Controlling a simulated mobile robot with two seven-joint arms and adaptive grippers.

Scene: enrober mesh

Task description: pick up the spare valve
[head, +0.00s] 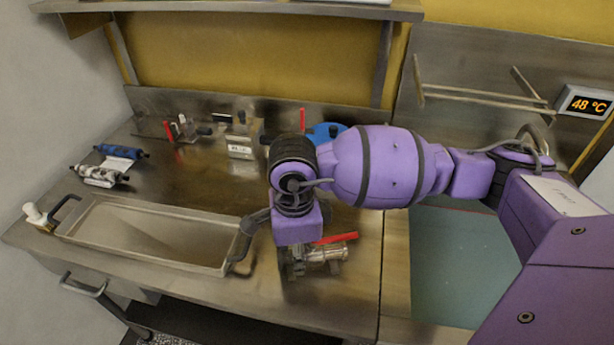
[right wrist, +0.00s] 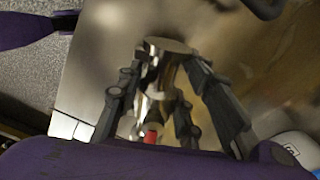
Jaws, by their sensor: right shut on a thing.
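A shiny metal valve (head: 328,253) with a red lever handle sits at the front of the steel worktop, right of the tray. I take it as the spare valve. My right gripper (head: 294,268) reaches down over its left end and is shut on it. In the right wrist view the valve (right wrist: 168,72) stands between the two dark fingers of my right gripper (right wrist: 170,105), with a bit of red near the palm. Whether the valve touches the worktop is unclear. My left gripper is not in view.
A shallow steel tray (head: 105,213) with dark handles lies left of the valve. Blue and white rolls (head: 121,151), a small fitting with a red lever (head: 184,131), a labelled block (head: 241,147) and a blue round object (head: 327,132) stand farther back. A shelf (head: 240,9) overhangs the back.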

